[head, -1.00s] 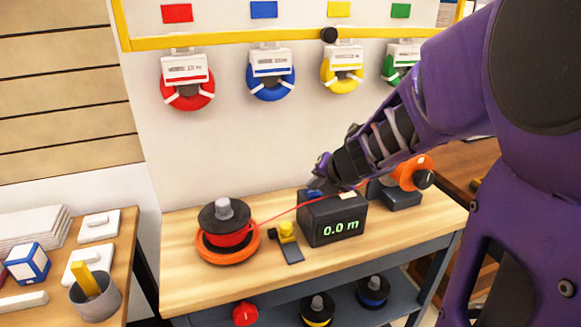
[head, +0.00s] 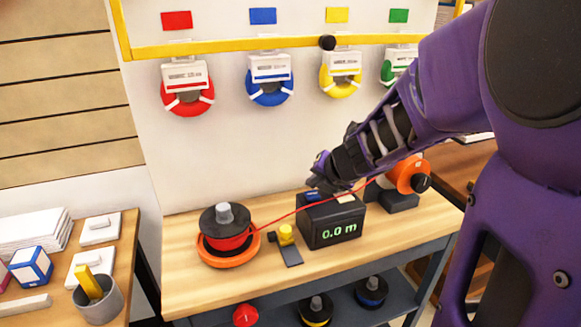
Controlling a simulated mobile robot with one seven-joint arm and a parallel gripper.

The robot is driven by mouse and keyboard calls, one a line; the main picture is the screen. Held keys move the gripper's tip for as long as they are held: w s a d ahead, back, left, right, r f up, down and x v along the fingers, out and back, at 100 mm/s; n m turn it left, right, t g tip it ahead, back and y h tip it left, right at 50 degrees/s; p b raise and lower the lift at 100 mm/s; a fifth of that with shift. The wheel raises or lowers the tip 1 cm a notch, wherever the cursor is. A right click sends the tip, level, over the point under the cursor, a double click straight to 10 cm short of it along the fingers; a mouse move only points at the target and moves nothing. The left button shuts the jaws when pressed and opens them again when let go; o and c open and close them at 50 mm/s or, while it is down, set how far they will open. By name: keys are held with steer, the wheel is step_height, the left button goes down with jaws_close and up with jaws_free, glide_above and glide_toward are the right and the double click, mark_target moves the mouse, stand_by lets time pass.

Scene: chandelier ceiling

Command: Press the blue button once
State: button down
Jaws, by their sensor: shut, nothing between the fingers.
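The blue button (head: 313,197) sits on top of a black meter box (head: 331,224) whose green display reads 0.0 m. Only part of the button shows, just below my gripper. My gripper (head: 315,188) is shut and empty, pointing down at the box's top left; a small gap seems to lie between the fingertips and the button, but I cannot be sure of contact.
A red wire runs from the red spool (head: 226,232) at left across the box towards an orange wheel (head: 408,175) at right. A yellow-topped device (head: 287,242) stands left of the box. Wire coils (head: 270,82) hang on the wall behind.

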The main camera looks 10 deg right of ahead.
mark_target(314, 196)
step_height(314, 196, up, 5)
steer(key=p, duration=0.5)
stand_by(0.7)
